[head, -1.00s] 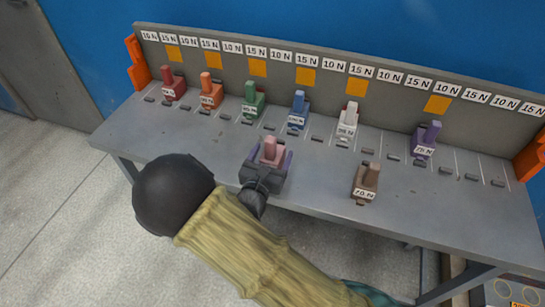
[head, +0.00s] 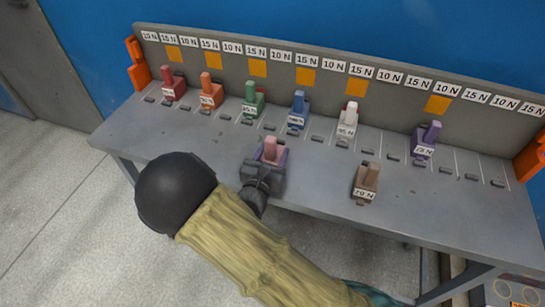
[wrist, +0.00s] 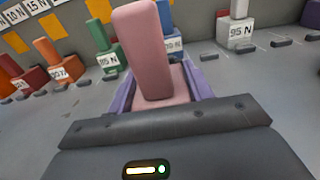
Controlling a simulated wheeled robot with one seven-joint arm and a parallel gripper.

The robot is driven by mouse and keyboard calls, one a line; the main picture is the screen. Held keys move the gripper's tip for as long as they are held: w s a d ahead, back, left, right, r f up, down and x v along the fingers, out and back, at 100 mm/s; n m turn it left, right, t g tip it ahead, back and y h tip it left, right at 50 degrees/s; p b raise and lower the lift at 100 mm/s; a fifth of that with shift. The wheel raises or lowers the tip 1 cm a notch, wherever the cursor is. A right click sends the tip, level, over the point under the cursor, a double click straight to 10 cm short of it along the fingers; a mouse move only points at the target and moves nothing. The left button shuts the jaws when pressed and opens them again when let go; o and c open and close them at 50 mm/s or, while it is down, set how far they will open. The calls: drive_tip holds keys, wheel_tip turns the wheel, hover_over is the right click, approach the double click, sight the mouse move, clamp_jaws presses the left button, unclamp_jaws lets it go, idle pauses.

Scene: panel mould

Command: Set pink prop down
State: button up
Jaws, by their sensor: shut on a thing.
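The pink prop (head: 270,150) has an upright post on a wider base. It is at the front of the grey table, left of centre. My gripper (head: 267,167) is shut on its base, with a purple finger on each side. In the wrist view the pink prop (wrist: 152,60) stands upright between the purple fingers (wrist: 160,92). The underside of the prop is hidden, so I cannot tell whether it touches the tabletop.
The grey table (head: 200,150) has a back row of red, orange, green, blue (head: 298,112), white (head: 347,122) and purple (head: 427,140) props. A brown prop (head: 366,182) stands front right. Small dark blocks lie along the row. Bare tabletop surrounds my gripper.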

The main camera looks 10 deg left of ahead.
wheel_tip(320, 180, up, 10)
drive_tip(key=shift+r+p, duration=0.1)
drive_tip(key=shift+p, duration=0.55)
idle(0.6)
